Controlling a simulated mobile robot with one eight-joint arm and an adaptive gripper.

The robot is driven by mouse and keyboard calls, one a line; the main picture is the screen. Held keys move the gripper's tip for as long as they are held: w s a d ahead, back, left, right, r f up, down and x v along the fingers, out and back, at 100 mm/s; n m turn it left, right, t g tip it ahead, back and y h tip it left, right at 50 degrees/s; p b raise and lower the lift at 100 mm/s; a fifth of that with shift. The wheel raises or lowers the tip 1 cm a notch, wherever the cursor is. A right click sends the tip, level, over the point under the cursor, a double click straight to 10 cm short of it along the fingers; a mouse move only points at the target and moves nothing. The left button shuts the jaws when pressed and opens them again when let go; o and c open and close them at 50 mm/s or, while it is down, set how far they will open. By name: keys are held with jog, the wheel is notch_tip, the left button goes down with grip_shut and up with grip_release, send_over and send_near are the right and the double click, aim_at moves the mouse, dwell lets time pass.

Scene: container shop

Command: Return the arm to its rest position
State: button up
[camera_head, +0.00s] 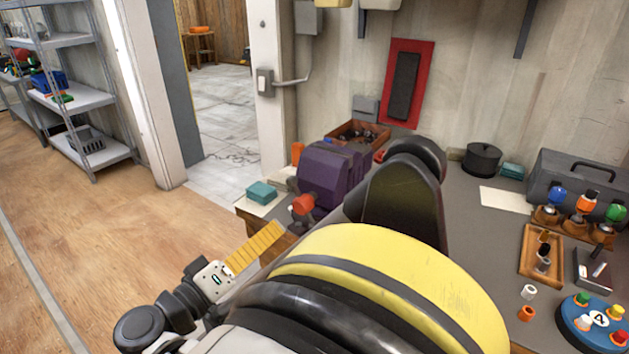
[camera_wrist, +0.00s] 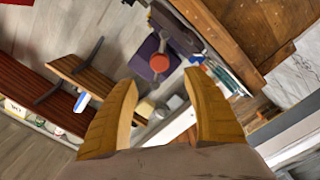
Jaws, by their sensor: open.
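My gripper (camera_head: 258,246) shows in the head view at the lower middle, beside the near left corner of the workbench. Only one yellow ribbed finger shows clearly there. In the wrist view my gripper (camera_wrist: 162,82) has its two yellow fingers spread apart, with nothing between them. My arm, with a large yellow and black link, fills the lower middle of the head view and hides part of the bench.
The grey workbench (camera_head: 462,222) holds a purple machine (camera_head: 328,176) with a red knob, a black pot (camera_head: 481,160), a grey toolbox (camera_head: 575,185) and a blue round tray (camera_head: 594,322). Metal shelves (camera_head: 92,101) stand at left. Wooden floor (camera_head: 110,235) is clear.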

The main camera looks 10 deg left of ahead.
jog(key=w+d+g, duration=0.2)
jog(key=d, duration=0.6)
jog(key=w+d+g, duration=0.2)
jog(key=d, duration=0.5)
jog(key=w+d+m+g, duration=0.1)
jog(key=w+d+g, duration=0.1)
jog(key=d, duration=0.6)
jog(key=shift+w+d, duration=0.35)
jog(key=shift+w, duration=0.15)
jog(key=s+d+g+y, duration=0.1)
jog(key=s+d, duration=0.1)
jog(key=d, duration=0.1)
jog(key=s+d+f+m+g+y, duration=0.1)
jog(key=s+d, duration=0.1)
jog(key=d, duration=0.2)
jog(key=s+d+f+g+y, duration=0.1)
jog(key=s+d, duration=0.1)
jog(key=d, duration=0.2)
jog(key=shift+s+d+m+g, duration=0.2)
jog(key=shift+m+g, duration=0.1)
jog(key=shift+g, duration=0.1)
jog(key=s+d+f+m+y, duration=0.2)
jog(key=s+d+m+y, duration=0.1)
jog(key=s, duration=0.6)
jog(key=shift+s+d+y, duration=0.35)
jog(key=shift+d+y, duration=0.2)
jog(key=shift+y, duration=0.05)
